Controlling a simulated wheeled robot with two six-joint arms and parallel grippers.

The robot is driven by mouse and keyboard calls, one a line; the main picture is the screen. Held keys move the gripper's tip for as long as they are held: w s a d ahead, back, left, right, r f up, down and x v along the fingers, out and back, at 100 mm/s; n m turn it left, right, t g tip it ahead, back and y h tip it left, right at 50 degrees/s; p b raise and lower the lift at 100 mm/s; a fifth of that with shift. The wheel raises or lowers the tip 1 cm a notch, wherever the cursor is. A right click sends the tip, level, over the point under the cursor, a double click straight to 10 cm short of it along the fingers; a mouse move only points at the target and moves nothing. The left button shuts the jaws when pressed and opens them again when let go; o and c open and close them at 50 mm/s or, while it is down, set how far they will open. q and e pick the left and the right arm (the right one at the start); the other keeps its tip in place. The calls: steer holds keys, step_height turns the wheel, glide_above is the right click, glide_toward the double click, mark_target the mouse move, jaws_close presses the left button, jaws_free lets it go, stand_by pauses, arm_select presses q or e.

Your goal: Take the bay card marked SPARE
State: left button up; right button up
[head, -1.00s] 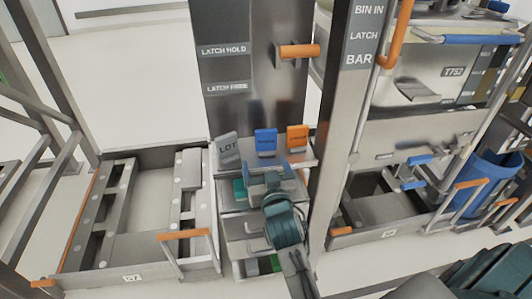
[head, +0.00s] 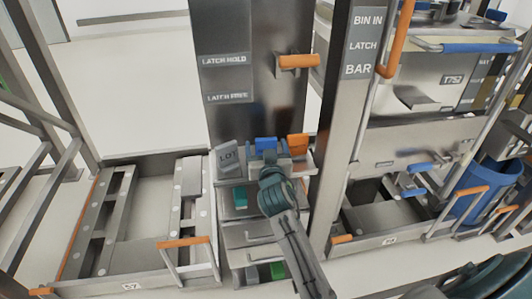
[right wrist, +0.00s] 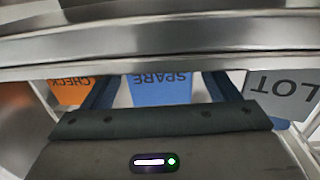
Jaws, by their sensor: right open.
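The blue card marked SPARE (right wrist: 160,88) stands between an orange card and a grey card. Its lettering is upside down in the right wrist view. In the head view the blue card (head: 265,143) shows just beyond my right gripper (head: 268,160), which hides its lower part. My right gripper (right wrist: 163,90) is open, with one dark finger on each side of the blue card. I cannot tell whether either finger touches it. My left gripper is not in view.
The orange card marked CHECK (right wrist: 72,91) and the grey card marked LOT (right wrist: 283,95) flank the blue card closely. A metal edge (right wrist: 160,40) crosses the right wrist view. A steel post (head: 346,140) stands right of my arm; an orange handle (head: 298,62) juts out above the cards.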

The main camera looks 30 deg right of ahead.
steer(key=shift+w+d, duration=0.15)
steer(key=shift+w, duration=0.15)
steer(key=c, duration=1.1)
steer(key=shift+r, duration=0.1)
